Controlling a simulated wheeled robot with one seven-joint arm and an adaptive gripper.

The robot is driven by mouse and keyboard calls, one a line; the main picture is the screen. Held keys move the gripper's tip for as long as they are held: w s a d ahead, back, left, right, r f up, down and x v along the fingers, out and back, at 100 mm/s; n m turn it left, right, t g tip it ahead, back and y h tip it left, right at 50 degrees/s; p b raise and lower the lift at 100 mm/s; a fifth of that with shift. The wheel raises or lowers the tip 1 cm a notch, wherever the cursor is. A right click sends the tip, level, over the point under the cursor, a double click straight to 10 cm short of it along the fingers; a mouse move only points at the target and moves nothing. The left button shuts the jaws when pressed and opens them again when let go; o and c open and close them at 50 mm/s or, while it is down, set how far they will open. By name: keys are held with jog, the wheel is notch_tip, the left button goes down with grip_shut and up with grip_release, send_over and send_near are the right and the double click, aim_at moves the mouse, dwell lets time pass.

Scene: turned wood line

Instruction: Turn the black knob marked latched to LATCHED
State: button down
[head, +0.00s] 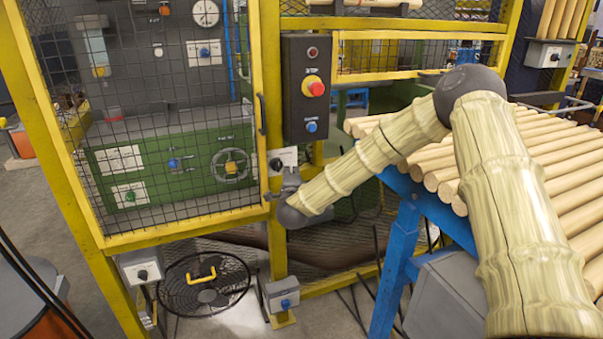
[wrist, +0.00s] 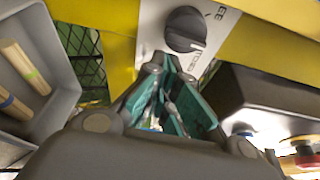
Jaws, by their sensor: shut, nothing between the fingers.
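The black knob (wrist: 185,29) sits on a white plate (wrist: 152,22) on a yellow post. In the wrist view a pale mark shows on the knob's lower right edge, toward small lettering I cannot fully read; "EE" shows at the plate's upper right. In the head view the knob (head: 276,164) is small, beside its white plate (head: 290,156), and its setting cannot be read. My gripper (wrist: 170,66) is shut and empty, its teal-padded fingers just below the knob in the wrist view. Whether the tips touch the knob is unclear. In the head view my gripper (head: 284,190) is just below the plate.
A dark control box (head: 307,90) with a red mushroom button (head: 315,88) hangs above the plate. A mesh door (head: 170,130) in a yellow frame is at left. Wooden rods (head: 540,160) lie on a blue stand at right. A grey bin (wrist: 30,70) holds sticks.

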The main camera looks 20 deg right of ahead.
jog(key=shift+a, duration=0.4)
jog(key=shift+a+f+m+g+y+b, duration=0.1)
jog(key=shift+a+m+g+y+b, duration=0.25)
jog(key=shift+m+b, duration=0.7)
jog(key=shift+a+f+m+g+y+b, duration=0.15)
jog(key=shift+a+m+g+y+b, duration=0.2)
jog(key=shift+m+b, duration=0.7)
jog(key=shift+a+f+m+g+y+b, duration=0.15)
jog(key=shift+a+m+y+b, duration=0.45)
jog(key=shift+m, duration=0.7)
jog(key=shift+d+r, duration=0.1)
jog(key=shift+r, duration=0.05)
